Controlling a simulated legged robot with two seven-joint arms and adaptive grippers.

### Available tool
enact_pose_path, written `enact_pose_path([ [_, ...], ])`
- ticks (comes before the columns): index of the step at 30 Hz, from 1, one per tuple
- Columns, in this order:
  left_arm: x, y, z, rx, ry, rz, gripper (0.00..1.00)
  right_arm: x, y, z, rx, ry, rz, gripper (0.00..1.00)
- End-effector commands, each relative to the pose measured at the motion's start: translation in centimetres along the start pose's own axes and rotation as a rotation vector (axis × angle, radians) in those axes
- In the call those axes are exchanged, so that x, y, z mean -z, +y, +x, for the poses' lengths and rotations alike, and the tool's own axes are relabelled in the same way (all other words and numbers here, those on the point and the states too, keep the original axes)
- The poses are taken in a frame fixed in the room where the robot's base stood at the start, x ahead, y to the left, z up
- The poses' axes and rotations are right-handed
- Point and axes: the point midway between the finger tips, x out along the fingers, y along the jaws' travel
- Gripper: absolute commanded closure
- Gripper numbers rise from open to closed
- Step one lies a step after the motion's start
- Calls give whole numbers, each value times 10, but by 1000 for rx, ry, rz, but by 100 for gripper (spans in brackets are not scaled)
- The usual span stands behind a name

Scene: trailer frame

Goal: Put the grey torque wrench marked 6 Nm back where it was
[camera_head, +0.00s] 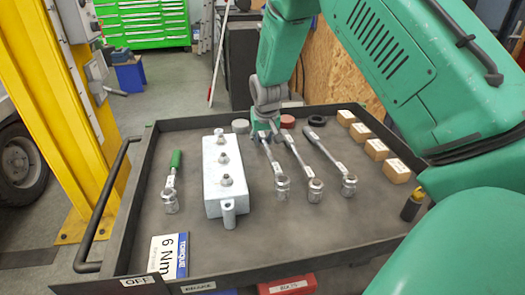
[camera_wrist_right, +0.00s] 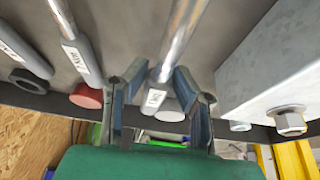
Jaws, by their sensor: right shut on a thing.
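My right gripper (camera_head: 265,129) reaches down at the back of the dark tray (camera_head: 255,252) and is shut on the handle end of a grey torque wrench (camera_head: 281,180). In the right wrist view, the fingers (camera_wrist_right: 160,103) stand on both sides of this wrench's handle (camera_wrist_right: 176,42). Its small white label is too blurred to read surely. The wrench lies along the tray, head toward the front; I cannot tell whether it touches the floor. A grey disc (camera_head: 240,126) is close to its handle end. My left gripper is not in view.
Two similar wrenches (camera_head: 314,187) (camera_head: 348,182) lie to the right, near a red disc (camera_head: 287,121) and a black ring (camera_head: 317,120). A grey block with bolts (camera_head: 212,188) stands left, then a green-handled wrench (camera_head: 171,195). Several wooden blocks (camera_head: 376,150) line the right side.

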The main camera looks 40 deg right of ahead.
Motion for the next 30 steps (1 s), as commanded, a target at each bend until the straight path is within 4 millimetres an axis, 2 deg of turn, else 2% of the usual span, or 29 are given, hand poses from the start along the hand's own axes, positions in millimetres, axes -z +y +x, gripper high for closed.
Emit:
enact_pose_path([
  [6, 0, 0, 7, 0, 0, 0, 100, -11, -1, 28, 0, -1, -1, 100],
  [12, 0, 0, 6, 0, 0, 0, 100, -11, -2, 29, 0, 1, -1, 100],
  [13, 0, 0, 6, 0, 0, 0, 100, -12, -2, 29, 0, -1, -1, 74],
  [15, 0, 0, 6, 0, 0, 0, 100, -12, -2, 29, 0, -1, -1, 56],
  [25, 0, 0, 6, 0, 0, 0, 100, -11, -1, 27, 0, -1, -1, 56],
  [30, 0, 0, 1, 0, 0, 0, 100, -10, -1, 6, 1, 1, -1, 56],
])
